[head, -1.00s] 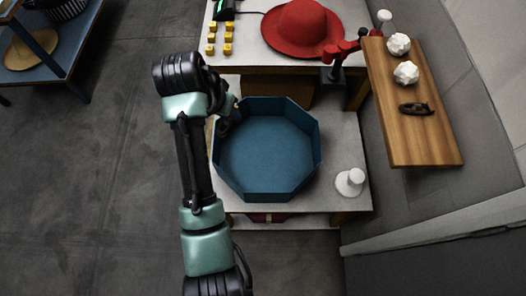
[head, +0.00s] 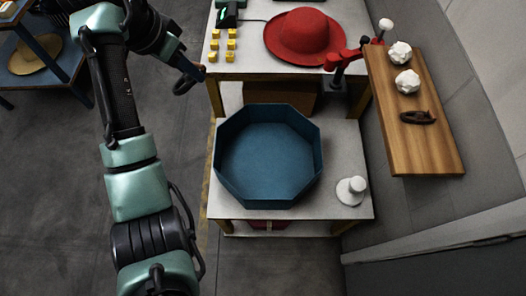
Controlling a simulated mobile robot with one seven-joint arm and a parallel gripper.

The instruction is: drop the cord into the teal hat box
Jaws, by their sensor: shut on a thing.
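The teal hat box (head: 268,199) is an open eight-sided box on the lower shelf of the workbench, and it looks empty inside. My gripper (head: 190,77) is in the air left of the bench's upper top, up and left of the box and apart from it. It is shut on a small dark thing, partly hidden by the fingers; I cannot tell whether it is the cord. A dark brown looped thing (head: 418,117) lies on the wooden wall shelf at the right; I cannot tell whether that is the cord.
A red hat (head: 305,34) and several yellow blocks (head: 215,44) are on the upper bench top (head: 250,62). A red clamp-like arm (head: 345,55) stands at its right. A white knob-shaped piece (head: 351,191) stands right of the box. White crumpled balls (head: 407,81) sit on the wooden shelf (head: 430,150).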

